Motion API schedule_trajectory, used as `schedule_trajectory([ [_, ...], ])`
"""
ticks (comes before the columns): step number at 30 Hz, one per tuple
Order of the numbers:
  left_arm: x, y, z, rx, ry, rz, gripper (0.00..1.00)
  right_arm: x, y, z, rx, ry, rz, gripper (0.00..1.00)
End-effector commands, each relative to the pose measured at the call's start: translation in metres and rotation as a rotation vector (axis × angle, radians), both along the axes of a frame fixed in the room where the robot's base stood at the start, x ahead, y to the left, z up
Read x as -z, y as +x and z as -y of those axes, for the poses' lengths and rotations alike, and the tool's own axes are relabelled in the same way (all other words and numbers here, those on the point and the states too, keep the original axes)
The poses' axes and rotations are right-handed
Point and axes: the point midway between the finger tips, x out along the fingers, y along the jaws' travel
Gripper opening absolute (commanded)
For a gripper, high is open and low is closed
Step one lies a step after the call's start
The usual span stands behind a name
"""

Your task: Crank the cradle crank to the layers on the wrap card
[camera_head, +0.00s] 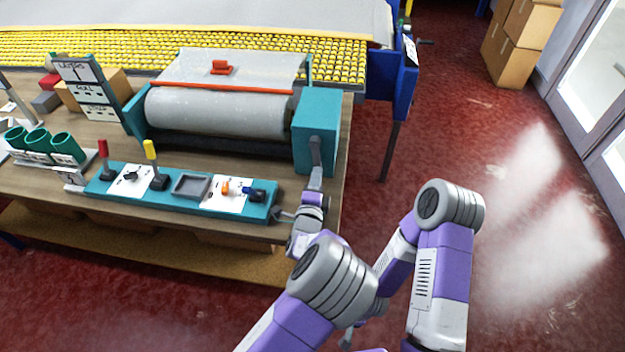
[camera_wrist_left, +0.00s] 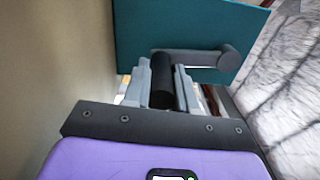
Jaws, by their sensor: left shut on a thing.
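The teal cradle holds a pale grey roll (camera_head: 218,112) with an orange-red bar along it. The cradle's teal side box (camera_head: 315,122) carries the grey cradle crank (camera_head: 316,151) on its near face. My left gripper (camera_head: 314,190) is at the crank's lower end. In the left wrist view, the left fingers (camera_wrist_left: 163,86) are shut around the crank's black handle (camera_wrist_left: 162,72), and the grey crank arm (camera_wrist_left: 195,57) runs right to a round hub. The wrap card (camera_head: 75,71) stands at the back left, headed LAYERS; its mark below is small, perhaps a 1. My right gripper cannot be made out.
A teal panel (camera_head: 180,196) with red and yellow levers, a small tray and switches lies in front of the cradle. Green cups (camera_head: 38,142) stand at left. A yellow roller bed (camera_head: 200,42) is behind. Red floor right of the bench is open, with boxes (camera_head: 516,55) beyond.

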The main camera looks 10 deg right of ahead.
Motion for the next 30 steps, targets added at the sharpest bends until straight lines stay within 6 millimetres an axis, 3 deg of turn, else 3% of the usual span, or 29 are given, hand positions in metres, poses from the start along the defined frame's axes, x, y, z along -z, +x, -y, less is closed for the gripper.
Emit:
schedule_trajectory([
  [15, -0.0013, 0.0008, 0.0002, 0.003, 0.018, 0.008, 0.0, 0.0002, 0.0, 0.0, 0.0, 0.0, 0.0, 0.52],
  [16, -0.0013, 0.0009, 0.0002, 0.003, 0.018, 0.008, 0.28, 0.0002, 0.0, 0.0, 0.0, 0.0, 0.0, 0.52],
  [21, -0.001, 0.0006, 0.0006, 0.004, 0.018, 0.008, 0.52, 0.0002, 0.0, 0.0, 0.0, 0.0, 0.0, 0.52],
  [30, -0.0004, -0.0015, 0.0005, 0.005, 0.019, 0.006, 0.52, -0.0002, 0.0, 0.0, 0.0, 0.0, 0.0, 0.52],
])
